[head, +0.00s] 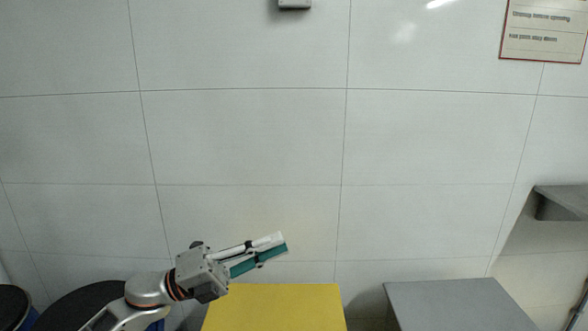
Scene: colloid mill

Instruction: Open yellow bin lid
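The yellow bin lid (275,309) shows as a flat yellow top at the bottom centre of the head view. It looks lowered, and its near part is cut off by the picture's bottom edge. My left gripper (268,248) comes in from the left and appears above the lid's far left part, with its fingers pointing right and slightly up. I see white and teal finger surfaces lying close together, seen from the side, so the gap between them cannot be judged. Nothing is visibly held. Contact with the lid is not visible. My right gripper is not in view.
A grey flat-topped box (455,304) stands right of the yellow lid, with a gap between. Dark round drum tops (75,308) are at the lower left. A tiled wall (245,135) is behind, with a sign (545,30) and a grey ledge (562,198) at right.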

